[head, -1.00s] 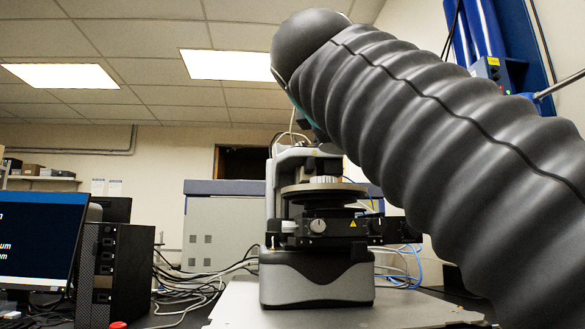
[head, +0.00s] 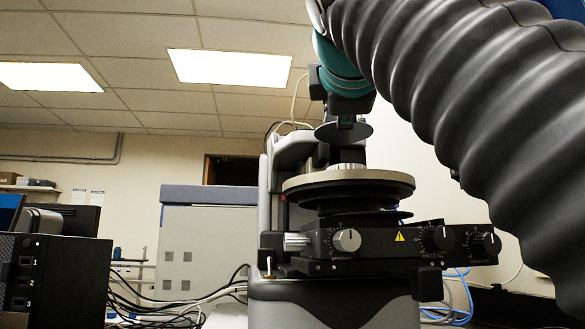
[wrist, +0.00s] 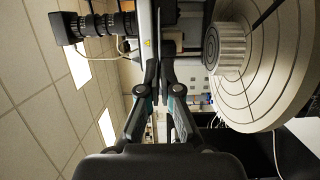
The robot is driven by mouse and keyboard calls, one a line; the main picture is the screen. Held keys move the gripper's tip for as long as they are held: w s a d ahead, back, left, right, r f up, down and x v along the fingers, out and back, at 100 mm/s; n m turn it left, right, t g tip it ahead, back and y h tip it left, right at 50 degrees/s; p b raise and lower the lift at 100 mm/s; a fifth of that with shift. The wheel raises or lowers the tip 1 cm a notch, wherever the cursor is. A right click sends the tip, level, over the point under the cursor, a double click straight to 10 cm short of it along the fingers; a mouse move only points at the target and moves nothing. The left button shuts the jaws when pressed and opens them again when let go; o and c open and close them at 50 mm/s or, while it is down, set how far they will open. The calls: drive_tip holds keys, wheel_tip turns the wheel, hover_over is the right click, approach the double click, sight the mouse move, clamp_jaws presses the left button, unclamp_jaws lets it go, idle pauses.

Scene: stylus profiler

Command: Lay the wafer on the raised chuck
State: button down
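The wafer (head: 343,132) is a thin dark disc, roughly level, held in the air. My gripper (head: 346,120) is shut on its edge; in the wrist view the closed fingertips (wrist: 163,72) meet at a thin edge-on line. The raised chuck (head: 346,168) is a short silver ribbed cylinder at the centre of the round stage (head: 310,184). The chuck also shows in the wrist view (wrist: 228,47), to the right of the fingers. The wafer is above the chuck with a small gap in the head view; its depth over the chuck is hard to tell.
The profiler's body and dark knob panel (head: 380,240) stand below the stage. A camera-like tube (wrist: 100,24) juts out at upper left in the wrist view. A computer case (head: 55,280) and cables are at left; a grey cabinet (head: 205,250) stands behind.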

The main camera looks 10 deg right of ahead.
drive_tip(key=shift+s, duration=0.1)
drive_tip(key=shift+s, duration=0.2)
wheel_tip(320, 180, down, 5)
drive_tip(key=b, duration=0.4)
drive_tip(key=shift+f+b, duration=0.45)
drive_tip(key=shift+f, duration=0.15)
idle(0.9)
drive_tip(key=c, duration=1.2)
unclamp_jaws()
drive_tip(key=shift+c, duration=0.2)
drive_tip(key=shift+w, duration=0.1)
drive_tip(key=shift+c, duration=0.4)
drive_tip(key=shift+f, duration=0.1)
